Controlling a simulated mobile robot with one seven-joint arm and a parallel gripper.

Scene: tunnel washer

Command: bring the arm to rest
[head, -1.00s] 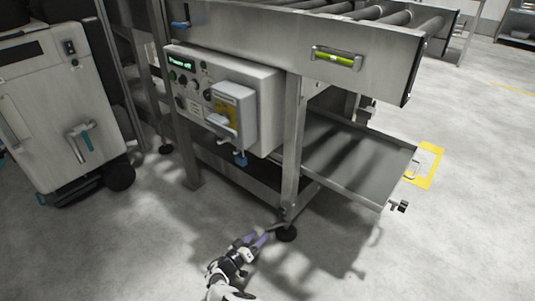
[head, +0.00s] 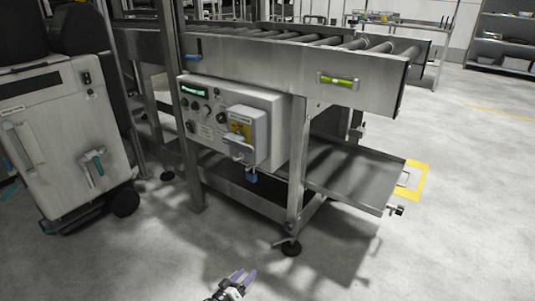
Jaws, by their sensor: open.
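My gripper (head: 242,279) is at the bottom edge of the head view, left of the middle. Its two purple fingers are apart, with nothing between them. Only the gripper and a short piece of my wrist show; the rest of the arm is out of view. It is in front of the roller conveyor's near leg (head: 297,170) and appears clear of the machine.
A control box (head: 275,105) is mounted under the roller conveyor (head: 290,60). A sliding tray (head: 350,170) sticks out at the right, by a yellow floor mark (head: 424,180). A wheeled white machine (head: 65,140) stands left. The floor at front right is clear.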

